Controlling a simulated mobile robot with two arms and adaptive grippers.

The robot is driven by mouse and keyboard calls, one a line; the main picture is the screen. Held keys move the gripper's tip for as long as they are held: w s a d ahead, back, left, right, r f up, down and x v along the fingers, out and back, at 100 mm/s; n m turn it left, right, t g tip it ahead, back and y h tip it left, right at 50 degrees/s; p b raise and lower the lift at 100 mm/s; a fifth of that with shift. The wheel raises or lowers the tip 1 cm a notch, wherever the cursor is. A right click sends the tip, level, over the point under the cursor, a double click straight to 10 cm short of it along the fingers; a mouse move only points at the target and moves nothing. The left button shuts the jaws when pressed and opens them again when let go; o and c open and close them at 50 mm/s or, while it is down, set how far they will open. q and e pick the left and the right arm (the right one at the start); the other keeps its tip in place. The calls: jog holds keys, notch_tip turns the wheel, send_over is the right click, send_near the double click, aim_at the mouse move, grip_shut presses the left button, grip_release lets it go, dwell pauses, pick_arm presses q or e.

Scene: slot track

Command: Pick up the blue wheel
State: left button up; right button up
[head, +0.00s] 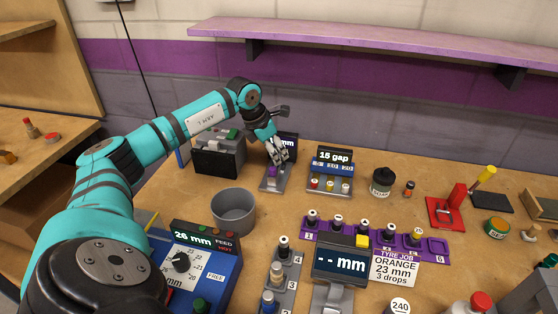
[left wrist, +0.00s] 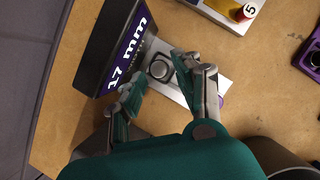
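The gauge display (left wrist: 128,45) reads 17 mm. My right gripper is not in view.
A grey bowl (head: 234,211) and a blue feeder box (head: 205,275) stand left of the rack. A purple numbered rack (head: 375,240) and a display stand (head: 340,262) are right of it.

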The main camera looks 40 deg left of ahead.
pick_arm(q)
jog(key=shift+x, duration=1.15)
jog(key=shift+r, duration=0.1)
grip_shut()
